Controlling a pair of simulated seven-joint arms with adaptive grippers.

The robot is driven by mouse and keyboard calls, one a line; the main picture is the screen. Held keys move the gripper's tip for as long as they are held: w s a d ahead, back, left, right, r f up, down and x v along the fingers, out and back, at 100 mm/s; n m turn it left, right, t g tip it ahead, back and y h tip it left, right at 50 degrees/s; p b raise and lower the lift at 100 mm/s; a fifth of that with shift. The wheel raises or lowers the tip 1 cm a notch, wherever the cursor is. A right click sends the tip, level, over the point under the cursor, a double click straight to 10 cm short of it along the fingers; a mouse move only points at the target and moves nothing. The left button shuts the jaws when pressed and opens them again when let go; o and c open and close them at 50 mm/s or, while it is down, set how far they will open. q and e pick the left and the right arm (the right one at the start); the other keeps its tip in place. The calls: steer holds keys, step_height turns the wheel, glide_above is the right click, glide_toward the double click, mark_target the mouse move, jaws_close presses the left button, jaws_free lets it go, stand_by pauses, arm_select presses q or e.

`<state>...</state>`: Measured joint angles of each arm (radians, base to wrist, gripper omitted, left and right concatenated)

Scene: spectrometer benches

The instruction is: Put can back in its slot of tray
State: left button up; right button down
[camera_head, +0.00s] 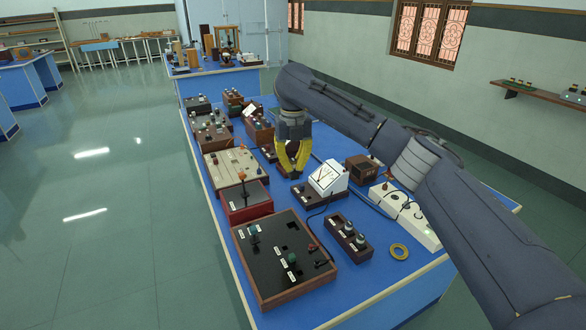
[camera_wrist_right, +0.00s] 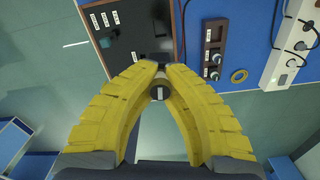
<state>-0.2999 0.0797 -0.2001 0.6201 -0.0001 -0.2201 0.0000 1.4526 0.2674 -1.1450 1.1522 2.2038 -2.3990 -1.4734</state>
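My right gripper (camera_head: 294,174) hangs from above over the middle of the blue bench, with its yellow fingers drawn together. In the right wrist view the fingers (camera_wrist_right: 161,70) close around a small round grey thing with a pale bar (camera_wrist_right: 158,92), which seems to be the can; most of it is hidden. A black-topped wooden tray (camera_head: 265,272) with dark openings, white labels and knobbed pieces lies at the bench's near end. Its edge also shows in the right wrist view (camera_wrist_right: 150,28). The gripper is beyond the tray in the head view. My left gripper is not in view.
A red box (camera_head: 245,205) and a beige panel (camera_head: 232,165) line the left edge. A narrow two-knob box (camera_head: 348,240) and a yellow ring (camera_head: 399,251) lie right of the tray. A white meter (camera_head: 328,178) stands close to the gripper. Bare blue surface lies at the near right.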

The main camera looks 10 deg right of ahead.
steer(key=w+d+f+n, duration=0.1)
steer(key=d+f, duration=1.4)
steer(key=d, duration=0.1)
steer(key=shift+f, duration=0.4)
steer(key=shift+f, duration=0.15)
steer(key=shift+f, duration=3.25)
steer(key=shift+f, duration=0.1)
steer(key=c, duration=1.5)
jaws_free()
